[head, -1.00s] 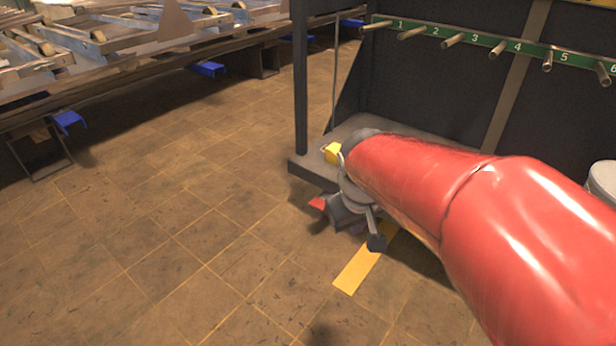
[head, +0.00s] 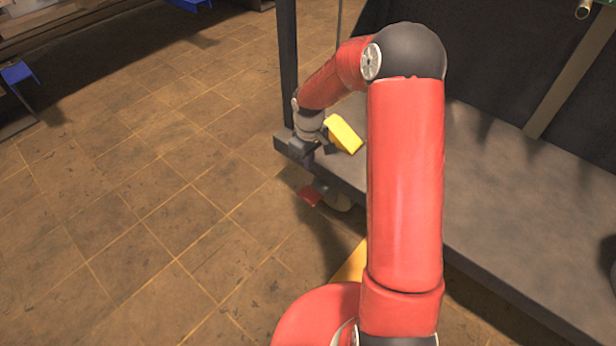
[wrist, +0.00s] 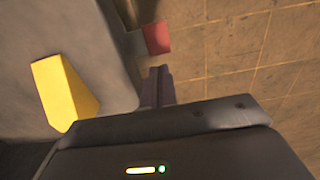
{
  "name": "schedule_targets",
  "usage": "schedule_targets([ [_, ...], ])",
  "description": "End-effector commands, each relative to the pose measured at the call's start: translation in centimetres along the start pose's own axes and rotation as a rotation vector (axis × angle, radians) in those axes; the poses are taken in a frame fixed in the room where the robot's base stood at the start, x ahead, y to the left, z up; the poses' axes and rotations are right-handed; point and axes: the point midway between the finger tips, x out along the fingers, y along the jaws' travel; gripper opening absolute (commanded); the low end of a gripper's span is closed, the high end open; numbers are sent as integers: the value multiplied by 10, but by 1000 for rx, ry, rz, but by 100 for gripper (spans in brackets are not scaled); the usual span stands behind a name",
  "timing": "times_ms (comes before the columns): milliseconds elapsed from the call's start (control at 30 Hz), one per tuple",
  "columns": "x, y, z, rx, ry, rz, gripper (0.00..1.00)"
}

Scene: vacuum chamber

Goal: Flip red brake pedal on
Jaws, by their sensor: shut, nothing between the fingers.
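The red brake pedal (head: 311,196) is a small red plate low beside a caster wheel (head: 338,200), under the front corner of the grey cart, close to the floor. It also shows in the wrist view (wrist: 156,38), at the edge of the grey platform. My gripper (head: 296,158) is at the cart's corner, above the pedal and apart from it in the picture. In the wrist view, its fingers (wrist: 158,86) are together and empty, pointing toward the pedal. I cannot tell the exact height gap between fingertips and pedal.
The grey cart platform (head: 480,200) with a dark upright post (head: 287,60) lies right of the pedal. A yellow block (head: 343,134) is close to my wrist, also seen in the wrist view (wrist: 62,92). Tiled floor (head: 150,220) is clear on the left.

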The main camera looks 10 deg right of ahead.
Motion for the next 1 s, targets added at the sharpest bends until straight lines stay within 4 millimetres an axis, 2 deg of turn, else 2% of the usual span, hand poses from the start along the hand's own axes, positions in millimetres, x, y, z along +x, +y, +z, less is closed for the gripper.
schedule_targets([
  [467, 8, 0, 0, -2, -2, -3, 0],
  [667, 40, 0, 0, -2, -4, -5, 0],
  [1000, 111, -1, 0, -3, -3, -4, 0],
])
